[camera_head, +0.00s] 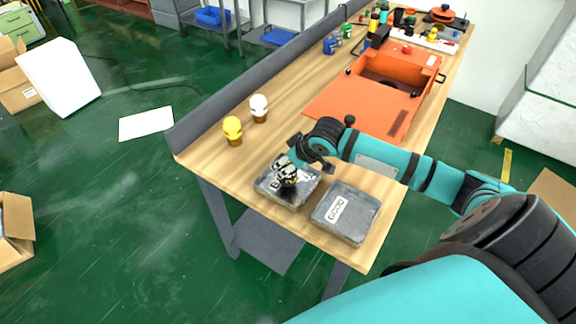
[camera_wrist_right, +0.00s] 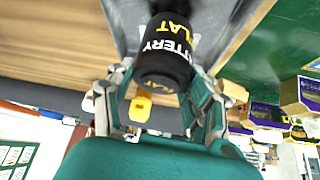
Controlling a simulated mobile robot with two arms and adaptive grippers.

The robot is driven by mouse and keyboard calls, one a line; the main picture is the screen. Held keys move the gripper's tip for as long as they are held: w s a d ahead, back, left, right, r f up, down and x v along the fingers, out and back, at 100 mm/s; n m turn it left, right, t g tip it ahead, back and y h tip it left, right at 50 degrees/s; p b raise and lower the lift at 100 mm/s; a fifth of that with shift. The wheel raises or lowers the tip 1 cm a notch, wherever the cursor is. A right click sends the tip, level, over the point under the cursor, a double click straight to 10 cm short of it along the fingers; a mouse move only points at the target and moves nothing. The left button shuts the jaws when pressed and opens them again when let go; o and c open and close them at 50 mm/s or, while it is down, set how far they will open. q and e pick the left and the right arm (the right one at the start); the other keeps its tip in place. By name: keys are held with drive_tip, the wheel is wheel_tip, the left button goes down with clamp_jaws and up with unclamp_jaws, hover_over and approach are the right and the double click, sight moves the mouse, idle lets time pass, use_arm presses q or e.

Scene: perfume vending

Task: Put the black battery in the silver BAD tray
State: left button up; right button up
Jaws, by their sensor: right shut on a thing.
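The black battery (camera_wrist_right: 166,58), with white and yellow lettering that reads in part "FLAT", is between the fingers of my right gripper (camera_wrist_right: 163,92). In the head view my right gripper (camera_head: 287,171) points down over the silver BAD tray (camera_head: 306,190) and is shut on the battery (camera_head: 288,190). The battery and the gripper hide part of the tray's label. The battery's lower end is over the tray; I cannot tell whether it touches the tray floor. The grey tray also shows behind the battery in the wrist view (camera_wrist_right: 207,18). My left gripper is not in view.
The silver GOOD tray (camera_head: 360,212) stands right beside the BAD tray, near the front edge of the wooden table (camera_head: 285,225). A yellow bulb-like item (camera_head: 233,129) and a white one (camera_head: 259,107) stand at left. An orange case (camera_head: 350,103) lies behind my right arm.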

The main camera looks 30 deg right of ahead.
drive_tip(key=shift+s+f, duration=0.1)
drive_tip(key=shift+f, duration=1)
drive_tip(key=shift+f, duration=0.1)
drive_tip(key=o, duration=1.5)
drive_tip(key=v, duration=1.2)
drive_tip(key=shift+b, duration=0.45)
